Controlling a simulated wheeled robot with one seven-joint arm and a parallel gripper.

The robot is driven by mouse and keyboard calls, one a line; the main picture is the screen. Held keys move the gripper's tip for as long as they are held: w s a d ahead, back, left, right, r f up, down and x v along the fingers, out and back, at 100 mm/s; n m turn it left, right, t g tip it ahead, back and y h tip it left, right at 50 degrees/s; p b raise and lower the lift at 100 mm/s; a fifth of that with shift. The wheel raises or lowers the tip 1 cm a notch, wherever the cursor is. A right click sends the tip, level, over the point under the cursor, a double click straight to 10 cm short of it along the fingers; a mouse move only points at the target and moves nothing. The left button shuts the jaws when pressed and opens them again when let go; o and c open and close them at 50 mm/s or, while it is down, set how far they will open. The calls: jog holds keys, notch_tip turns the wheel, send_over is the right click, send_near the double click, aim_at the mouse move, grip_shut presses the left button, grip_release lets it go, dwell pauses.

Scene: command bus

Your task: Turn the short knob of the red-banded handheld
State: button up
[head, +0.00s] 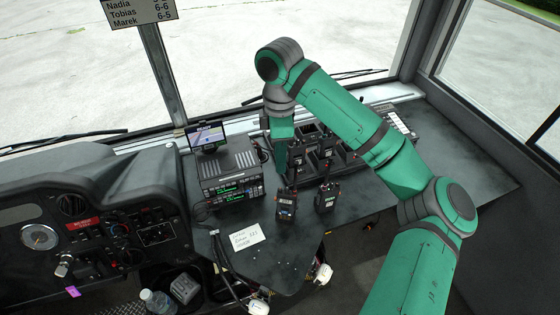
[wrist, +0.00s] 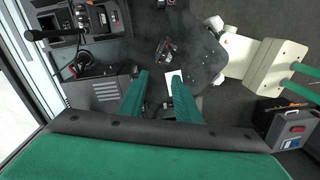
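A dark handheld (head: 286,205) with a small reddish-orange patch stands on the desk, antenna up. It looks like the red-banded one, but its band and short knob are too small to make out surely. A second handheld (head: 327,198) with a yellow-green mark stands just right of it. In the wrist view, a handheld with reddish marks (wrist: 166,49) appears beyond my fingertips. My gripper (wrist: 160,78) is open and empty, its two green fingers apart. In the head view my gripper hangs above the desk, behind and left of the two handhelds, its fingertips hard to make out.
A charger rack (head: 345,155) with more handhelds stands behind, partly hidden by my arm. A radio unit (head: 232,175) with a small screen (head: 207,136) stands left. A white note (head: 246,237) lies on the desk's bare front. A headset (wrist: 82,68) lies near the rack.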

aim_at(279, 189)
jog(key=s+a+t+h, duration=0.1)
jog(key=s+a+h, duration=0.1)
jog(key=a+h, duration=0.25)
jog(key=x, duration=0.7)
jog(key=a+x, duration=0.1)
jog(key=x, duration=0.3)
jog(key=shift+w+f, duration=0.25)
jog(key=shift+f, duration=0.1)
grip_shut()
